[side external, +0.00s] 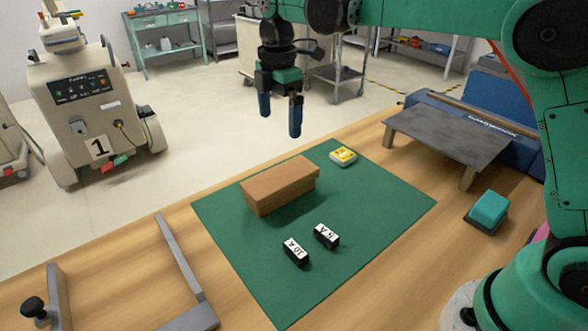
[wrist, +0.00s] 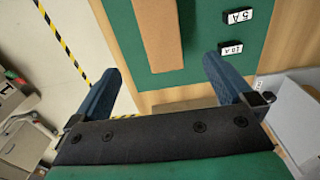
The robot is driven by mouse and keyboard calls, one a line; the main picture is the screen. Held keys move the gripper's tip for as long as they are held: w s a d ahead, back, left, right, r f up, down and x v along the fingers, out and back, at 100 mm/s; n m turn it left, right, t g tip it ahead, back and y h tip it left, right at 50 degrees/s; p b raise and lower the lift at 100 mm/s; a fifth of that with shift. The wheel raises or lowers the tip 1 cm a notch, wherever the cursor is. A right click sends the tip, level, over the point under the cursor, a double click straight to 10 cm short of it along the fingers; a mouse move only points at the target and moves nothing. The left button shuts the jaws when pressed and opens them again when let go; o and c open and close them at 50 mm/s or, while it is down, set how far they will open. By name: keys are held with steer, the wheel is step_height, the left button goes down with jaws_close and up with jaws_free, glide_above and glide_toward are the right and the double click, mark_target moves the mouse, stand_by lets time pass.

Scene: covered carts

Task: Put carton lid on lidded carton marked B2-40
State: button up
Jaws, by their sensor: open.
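A brown carton (side external: 278,186) sits on the green mat (side external: 385,205), closed on top as far as I can see. I cannot tell whether its top is a separate lid, and no B2-40 mark can be read. No loose lid is visible. My gripper (side external: 280,112) is open and empty, fingers pointing down, raised above the far side of the carton and not touching it. In the wrist view, the carton (wrist: 158,35) extends from the top edge down towards the gap between the fingers of my gripper (wrist: 163,70).
Two black blocks, labelled 10 A (side external: 295,251) and 5 A (side external: 326,236), lie in front of the carton. A yellow-topped item (side external: 343,155) lies behind it. A grey raised plate (side external: 450,135) and a teal block (side external: 488,208) stand right. Grey metal bars (side external: 180,258) lie left.

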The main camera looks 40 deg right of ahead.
steer(key=s+d+f+m+t, duration=0.1)
steer(key=s+d+m+t, duration=0.1)
steer(key=s+m, duration=0.5)
steer(key=s+d+f+m+t, duration=0.1)
steer(key=s+d+m+t, duration=0.2)
steer(key=s+m+t, duration=0.2)
steer(key=s+m, duration=0.3)
steer(key=m, duration=0.2)
steer(key=shift+f+m, duration=0.25)
steer(key=shift+m, duration=0.15)
